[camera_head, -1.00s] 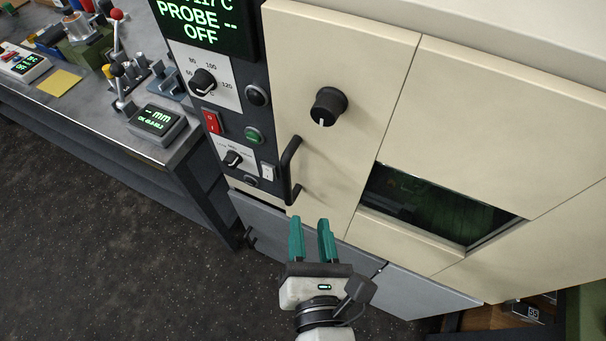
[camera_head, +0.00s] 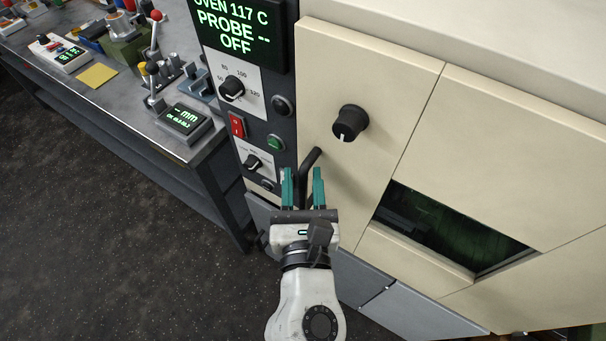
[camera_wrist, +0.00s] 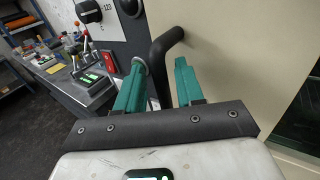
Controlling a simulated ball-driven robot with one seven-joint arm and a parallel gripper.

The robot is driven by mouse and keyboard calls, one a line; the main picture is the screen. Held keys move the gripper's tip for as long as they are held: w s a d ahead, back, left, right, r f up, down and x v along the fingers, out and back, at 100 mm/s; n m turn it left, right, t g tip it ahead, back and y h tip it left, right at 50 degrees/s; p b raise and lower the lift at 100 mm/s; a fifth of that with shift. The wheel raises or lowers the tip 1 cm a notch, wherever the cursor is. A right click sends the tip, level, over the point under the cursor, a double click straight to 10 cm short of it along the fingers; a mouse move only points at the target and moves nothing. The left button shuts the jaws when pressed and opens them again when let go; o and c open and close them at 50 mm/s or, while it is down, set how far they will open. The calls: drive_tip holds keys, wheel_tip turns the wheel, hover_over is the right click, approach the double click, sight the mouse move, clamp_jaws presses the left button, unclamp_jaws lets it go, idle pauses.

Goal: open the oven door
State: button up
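The oven door (camera_head: 350,75) is cream, with a dark window (camera_head: 450,230), and looks shut. Its black bar handle (camera_head: 309,163) stands at the door's left edge, beside the control panel. My gripper (camera_head: 303,172) is open, with its two teal fingers pointing at the handle. In the head view the handle's upper end shows between the fingertips and its lower part is hidden behind the gripper. In the wrist view the handle (camera_wrist: 160,58) rises between the two fingers (camera_wrist: 158,75), with a gap on its right side. I cannot tell whether the left finger touches it.
A black knob (camera_head: 350,122) sticks out of the door, right of the handle. The control panel (camera_head: 248,95) with its display, knobs and red switch is close on the left. A workbench (camera_head: 120,100) with instruments stands at the left. Dark floor (camera_head: 110,240) is clear in front of it.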

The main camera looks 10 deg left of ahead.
drive_tip(key=shift+w, duration=0.35)
drive_tip(key=shift+c, duration=0.3)
drive_tip(key=shift+a, duration=0.1)
clamp_jaws()
